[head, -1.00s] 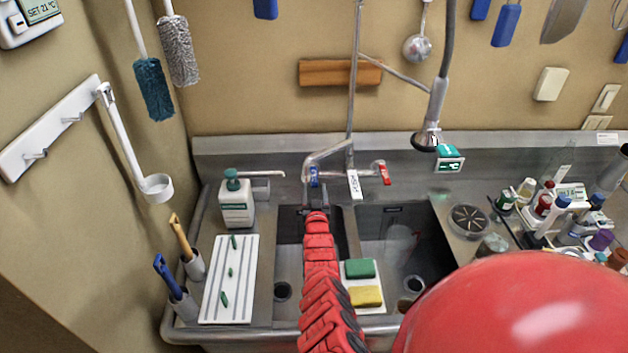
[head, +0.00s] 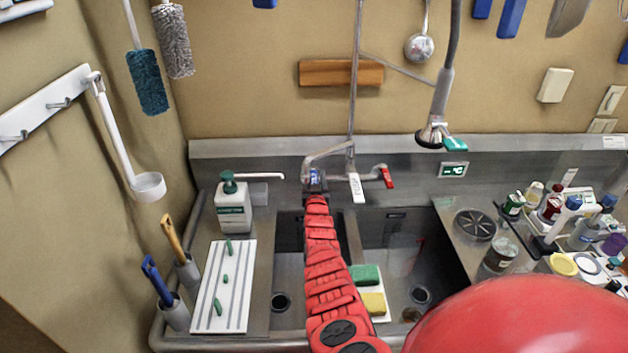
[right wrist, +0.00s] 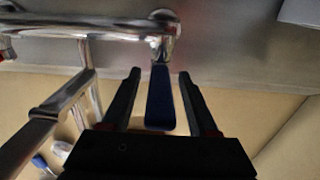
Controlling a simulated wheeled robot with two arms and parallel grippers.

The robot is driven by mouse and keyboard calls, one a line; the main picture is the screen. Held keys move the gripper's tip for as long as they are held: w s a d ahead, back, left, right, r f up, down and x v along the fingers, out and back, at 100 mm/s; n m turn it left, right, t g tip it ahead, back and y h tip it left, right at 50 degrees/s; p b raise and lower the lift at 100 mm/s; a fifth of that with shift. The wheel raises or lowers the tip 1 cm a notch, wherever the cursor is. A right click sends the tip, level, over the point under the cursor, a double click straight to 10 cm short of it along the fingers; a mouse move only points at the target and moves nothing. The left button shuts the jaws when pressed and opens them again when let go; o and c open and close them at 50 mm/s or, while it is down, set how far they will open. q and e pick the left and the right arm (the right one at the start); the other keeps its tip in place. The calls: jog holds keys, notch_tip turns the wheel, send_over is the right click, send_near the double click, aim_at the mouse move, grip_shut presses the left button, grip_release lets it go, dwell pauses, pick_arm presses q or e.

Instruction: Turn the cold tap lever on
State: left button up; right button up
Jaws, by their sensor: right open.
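The cold tap lever is blue and shows in the right wrist view (right wrist: 160,98), hanging from the end of the chrome tap body (right wrist: 95,26). In the head view the blue lever (head: 315,175) is at the left end of the wall tap, mostly covered by my gripper. My right gripper (right wrist: 159,74) is open, with one dark finger on each side of the blue lever. I cannot tell whether either finger touches it. The red lever (head: 386,177) is at the tap's right end. My left gripper is not in view.
The double sink (head: 400,250) lies below the tap. A white tag (head: 356,187) hangs between the levers. A soap bottle (head: 233,208) and striped drainboard (head: 205,300) stand at left. A spray hose head (head: 432,135) hangs at right. Sponges (head: 366,275) lie by the divider.

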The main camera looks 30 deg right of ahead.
grip_shut()
dwell(1.4)
